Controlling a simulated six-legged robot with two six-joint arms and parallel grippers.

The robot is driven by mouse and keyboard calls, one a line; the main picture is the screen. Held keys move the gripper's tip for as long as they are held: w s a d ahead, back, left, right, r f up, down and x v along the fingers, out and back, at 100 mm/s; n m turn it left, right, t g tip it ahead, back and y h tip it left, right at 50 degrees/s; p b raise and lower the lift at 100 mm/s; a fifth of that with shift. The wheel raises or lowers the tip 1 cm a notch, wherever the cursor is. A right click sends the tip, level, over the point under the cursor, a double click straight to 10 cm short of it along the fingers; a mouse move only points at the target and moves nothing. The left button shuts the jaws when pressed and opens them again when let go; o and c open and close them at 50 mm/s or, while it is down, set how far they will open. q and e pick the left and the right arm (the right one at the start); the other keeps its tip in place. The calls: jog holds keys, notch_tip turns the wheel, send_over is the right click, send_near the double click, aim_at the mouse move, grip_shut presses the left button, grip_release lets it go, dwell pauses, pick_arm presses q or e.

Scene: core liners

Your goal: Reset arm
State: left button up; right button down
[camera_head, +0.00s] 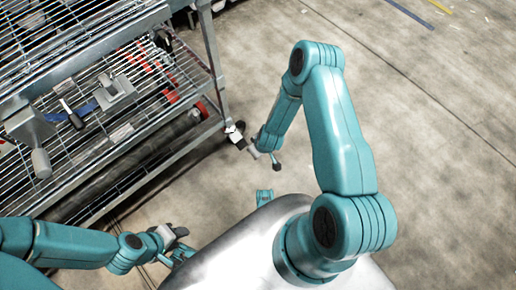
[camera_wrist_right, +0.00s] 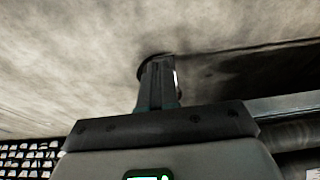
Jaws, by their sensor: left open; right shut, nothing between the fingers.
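My left gripper (camera_head: 183,243) is at the lower left of the head view, beside my white body and in front of the wire rack. It is open, and I see nothing between its fingers. My right arm bends up and over from my body, and its gripper (camera_head: 275,160) points down near the rack's front foot. In the right wrist view the right gripper (camera_wrist_right: 158,80) shows as dark fingers shut together with nothing held.
A metal wire rack (camera_head: 207,45) stands at the left. Its shelves hold grey metal parts, a blue item (camera_head: 85,108) and a long dark cylinder (camera_head: 150,150). The concrete floor (camera_head: 440,140) at the right is clear. White items in rows (camera_wrist_right: 25,158) show in the right wrist view.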

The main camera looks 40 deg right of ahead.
dwell(0.4)
jog(key=s+a+r+n+y, duration=0.1)
jog(key=a+r+n+y, duration=0.1)
jog(key=a+r, duration=0.65)
jog(key=s+a+r+m+g+y, duration=0.1)
jog(key=s+a+r+m+g, duration=0.15)
jog(key=s, duration=0.35)
jog(key=s+a+r+m+g+y, duration=0.1)
jog(key=s+a+m, duration=0.15)
jog(key=s, duration=0.35)
notch_tip(320, 180, up, 26)
jog(key=p, duration=2.6)
jog(key=shift+w+a, duration=0.25)
jog(key=shift+a, duration=0.15)
jog(key=shift+a+t, duration=0.1)
jog(key=shift+t, duration=0.15)
